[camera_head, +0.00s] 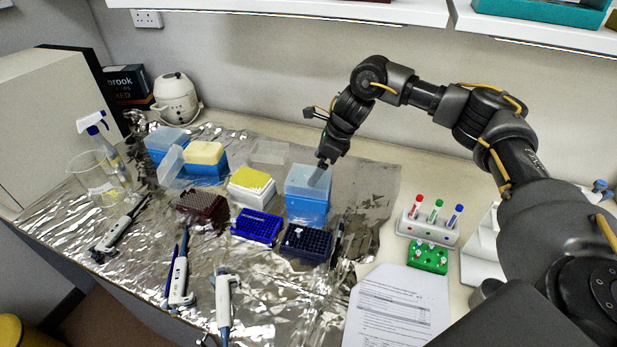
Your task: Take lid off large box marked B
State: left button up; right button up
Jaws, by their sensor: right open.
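A tall blue box (305,207) with a translucent pale-blue lid (303,180) stands right of the middle of the foil. Another blue box with a translucent lid (165,141) stands at the back left of the foil. I cannot read a letter B on either box. My right gripper (321,166) is open, pointing down at the back right edge of the nearer box's lid. I cannot tell whether its fingers touch the lid. My left gripper is not in view.
A white box of yellow tips (251,188), a blue box of yellow tips (205,158) and several small racks (257,226) crowd the nearer box's left and front. Pipettes (178,275) lie at the front. A tube rack (428,228) and paper (398,310) are right.

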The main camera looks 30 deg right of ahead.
aim_at(310, 173)
jog(key=shift+a+f+p, duration=0.1)
jog(key=shift+p, duration=0.2)
jog(key=p+x, duration=0.2)
jog(key=x, duration=0.3)
jog(key=shift+w+a, duration=0.1)
jog(key=shift+w, duration=0.05)
jog(key=c, duration=0.7)
notch_tip(310, 173, up, 9)
jog(key=b, duration=0.3)
jog(key=shift+r, duration=0.65)
